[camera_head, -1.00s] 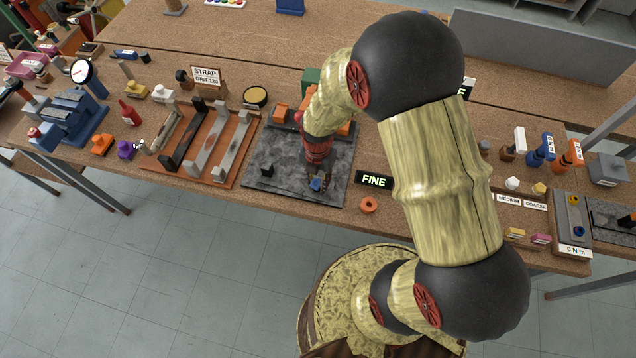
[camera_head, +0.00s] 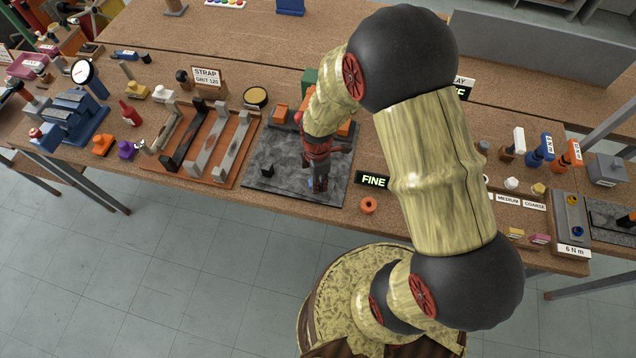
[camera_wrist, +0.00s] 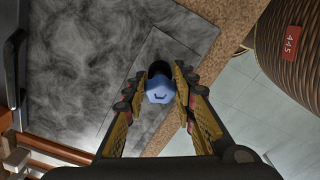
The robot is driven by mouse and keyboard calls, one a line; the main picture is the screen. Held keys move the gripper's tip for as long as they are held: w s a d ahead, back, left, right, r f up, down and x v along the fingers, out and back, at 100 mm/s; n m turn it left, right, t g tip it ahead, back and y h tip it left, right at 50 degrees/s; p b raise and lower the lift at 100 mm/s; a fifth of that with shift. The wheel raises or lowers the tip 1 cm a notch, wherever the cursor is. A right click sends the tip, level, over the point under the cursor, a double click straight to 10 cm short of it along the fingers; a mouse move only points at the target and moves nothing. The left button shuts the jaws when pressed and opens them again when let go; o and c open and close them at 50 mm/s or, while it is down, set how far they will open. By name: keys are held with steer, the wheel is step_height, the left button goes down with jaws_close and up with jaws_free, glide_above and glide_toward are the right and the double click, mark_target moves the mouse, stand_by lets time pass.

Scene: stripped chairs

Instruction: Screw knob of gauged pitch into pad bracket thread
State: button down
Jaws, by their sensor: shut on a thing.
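My gripper (camera_head: 318,188) points down over the front right of a dark grey mottled plate (camera_head: 265,188) on the bench. In the wrist view, my gripper (camera_wrist: 162,88) has its two fingers closed on the sides of a blue faceted knob (camera_wrist: 158,92). A dark round part (camera_wrist: 158,68) shows just beyond the knob; I cannot tell whether the knob is in a thread there. The knob is mostly hidden by my fingers in the head view. The mottled plate (camera_wrist: 85,60) also shows in the wrist view.
A lit FINE sign (camera_head: 373,181) and an orange ring (camera_head: 368,205) stand right of the plate. An orange tray (camera_head: 187,178) with metal bars lies further left. The bench's front edge is close by.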

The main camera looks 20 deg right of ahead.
steer(key=shift+s+f+m, duration=0.1)
steer(key=shift+m, duration=0.5)
steer(key=shift+m, duration=1.2)
steer(key=m, duration=0.3)
steer(key=shift+m, duration=0.4)
steer(key=m, duration=0.5)
steer(key=shift+s+f, duration=0.1)
steer(key=shift+m, duration=1)
steer(key=c, duration=1.8)
jaws_free()
steer(key=shift+c, duration=0.2)
steer(key=o, duration=0.5)
steer(key=shift+c, duration=0.2)
